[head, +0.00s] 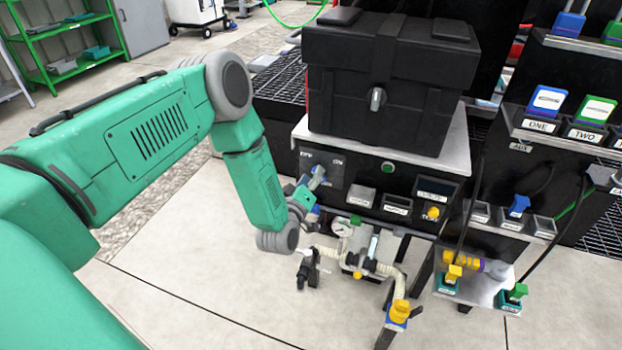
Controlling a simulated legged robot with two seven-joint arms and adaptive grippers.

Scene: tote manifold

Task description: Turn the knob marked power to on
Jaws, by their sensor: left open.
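The power knob (318,172) is a grey lever-like handle on a dark plate at the left of the black control panel (408,188). The plate has a label at its upper left and an ON label at its upper right. The handle tilts up and to the right. My left arm comes in from the left and bends down, with its wrist low in front of the panel's left end. My left gripper (307,188) is open, small in view and right at the knob. Its fingers are partly hidden, and I cannot tell whether they touch the handle. My right gripper is not in view.
A black case (388,80) stands on top of the panel unit. White pipes with a gauge (342,229) and a black fitting (308,268) lie below, close to my wrist. Labelled sockets and connectors fill the right side. A green shelf (60,45) stands far left.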

